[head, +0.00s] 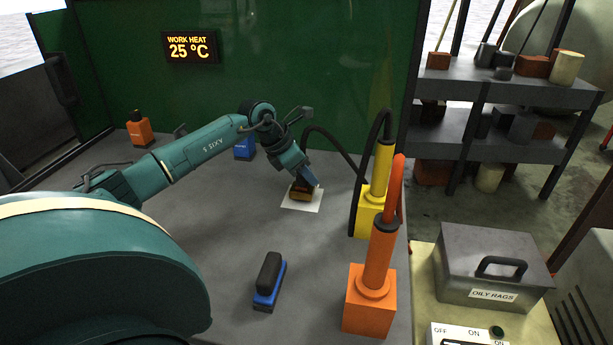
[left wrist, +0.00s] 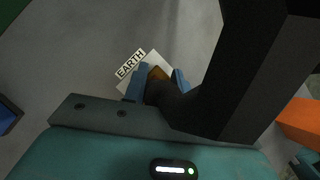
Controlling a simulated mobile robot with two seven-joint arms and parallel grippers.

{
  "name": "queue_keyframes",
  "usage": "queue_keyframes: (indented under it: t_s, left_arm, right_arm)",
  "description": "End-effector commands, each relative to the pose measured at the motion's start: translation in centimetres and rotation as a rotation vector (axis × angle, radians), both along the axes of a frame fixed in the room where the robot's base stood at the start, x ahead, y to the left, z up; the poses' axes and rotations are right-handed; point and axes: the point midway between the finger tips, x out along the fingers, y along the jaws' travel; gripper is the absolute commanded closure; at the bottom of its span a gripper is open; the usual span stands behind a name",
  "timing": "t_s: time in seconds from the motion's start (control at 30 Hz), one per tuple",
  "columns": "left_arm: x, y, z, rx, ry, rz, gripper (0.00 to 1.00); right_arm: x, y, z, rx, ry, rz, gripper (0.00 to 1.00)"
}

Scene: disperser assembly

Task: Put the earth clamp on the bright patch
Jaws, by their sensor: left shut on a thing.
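The earth clamp (head: 301,190), dark on top with an orange-brown lower part, is at the bright patch (head: 290,204), a pale square on the grey table. My left gripper (head: 306,178) is shut on the clamp from above. In the left wrist view the blue fingers (left wrist: 158,86) stand either side of the clamp's dark body, and its orange part (left wrist: 157,73) lies over the patch (left wrist: 158,58). A white EARTH label (left wrist: 130,64) shows beside it. Whether the clamp touches the patch is unclear. My right gripper is out of view.
A yellow post (head: 370,215) with a black cable and an orange post (head: 370,300) stand to the right. A blue-based block with a black grip (head: 268,280) lies in front. Blue (head: 244,150) and orange (head: 139,130) blocks stand farther back.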

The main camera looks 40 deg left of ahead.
Motion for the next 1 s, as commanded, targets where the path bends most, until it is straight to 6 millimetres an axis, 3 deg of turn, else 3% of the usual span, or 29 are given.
queue_keyframes:
  t_s: [0.1, 0.37, 0.4, 0.6, 0.67, 1.0]
  left_arm:
    - [0.08, -0.02, -0.88, -0.002, -0.006, 0.001, 1.00]
    - [0.09, 0.00, -0.96, -0.001, -0.006, 0.001, 1.00]
    - [0.00, -0.02, -1.19, 0.000, -0.001, 0.000, 0.71]
    - [0.00, -0.02, -1.13, 0.000, -0.001, 0.000, 0.55]
    - [0.01, -0.02, -1.13, 0.000, -0.001, 0.000, 0.51]
    - [-0.32, 0.29, -0.37, 0.001, -0.003, 0.002, 0.51]
  right_arm:
    - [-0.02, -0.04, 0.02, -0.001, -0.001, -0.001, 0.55]
    - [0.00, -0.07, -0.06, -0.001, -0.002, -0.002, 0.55]
    - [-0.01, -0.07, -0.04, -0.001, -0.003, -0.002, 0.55]
    - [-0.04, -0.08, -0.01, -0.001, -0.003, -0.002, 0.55]
    - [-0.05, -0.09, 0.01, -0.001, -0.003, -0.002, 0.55]
    - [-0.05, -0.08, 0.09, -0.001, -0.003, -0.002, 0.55]
